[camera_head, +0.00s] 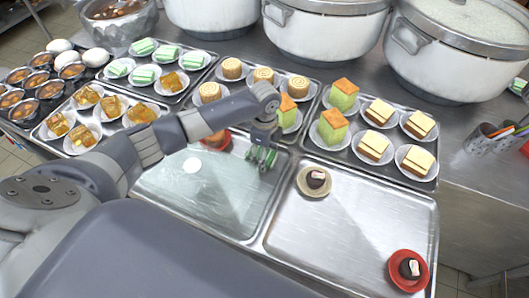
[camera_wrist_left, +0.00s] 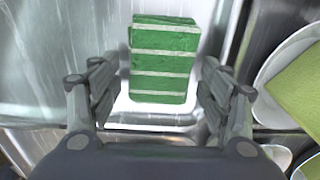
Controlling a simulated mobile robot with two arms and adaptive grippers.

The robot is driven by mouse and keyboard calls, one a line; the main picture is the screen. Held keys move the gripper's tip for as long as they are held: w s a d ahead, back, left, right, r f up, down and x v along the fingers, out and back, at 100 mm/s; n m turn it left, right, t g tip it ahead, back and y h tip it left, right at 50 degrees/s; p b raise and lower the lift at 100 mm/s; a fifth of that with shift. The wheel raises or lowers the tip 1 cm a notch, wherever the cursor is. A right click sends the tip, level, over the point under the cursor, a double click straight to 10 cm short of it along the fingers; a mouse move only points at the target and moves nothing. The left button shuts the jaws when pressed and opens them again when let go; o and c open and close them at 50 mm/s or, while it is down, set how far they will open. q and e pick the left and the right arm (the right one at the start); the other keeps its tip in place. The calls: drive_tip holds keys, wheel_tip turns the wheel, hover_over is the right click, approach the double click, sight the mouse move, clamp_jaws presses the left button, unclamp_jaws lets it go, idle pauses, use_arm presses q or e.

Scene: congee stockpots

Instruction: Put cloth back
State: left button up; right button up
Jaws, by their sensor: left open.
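A green block-shaped cloth with white stripes (camera_wrist_left: 164,62) lies between the two fingers of my left gripper (camera_wrist_left: 160,92) in the wrist view. A gap shows on both sides, so the fingers are open around it without a visible grip. In the head view, my left gripper (camera_head: 262,157) is low over the far right part of the left empty metal tray (camera_head: 190,200). Green stripes of the cloth (camera_head: 268,157) show at its fingers, partly hidden by them. Whether the cloth touches the tray is unclear. My right gripper is not in view.
The right tray (camera_head: 330,235) holds a small dark cake on a beige plate (camera_head: 314,182) and one on a red plate (camera_head: 408,270). Trays of cakes stand behind. Large pots (camera_head: 325,35) line the back. A reddish dish (camera_head: 217,140) sits partly behind my arm.

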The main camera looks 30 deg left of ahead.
use_arm(q)
wheel_tip(320, 180, up, 12)
drive_tip(key=b, duration=0.1)
drive_tip(key=shift+r, duration=0.2)
idle(0.7)
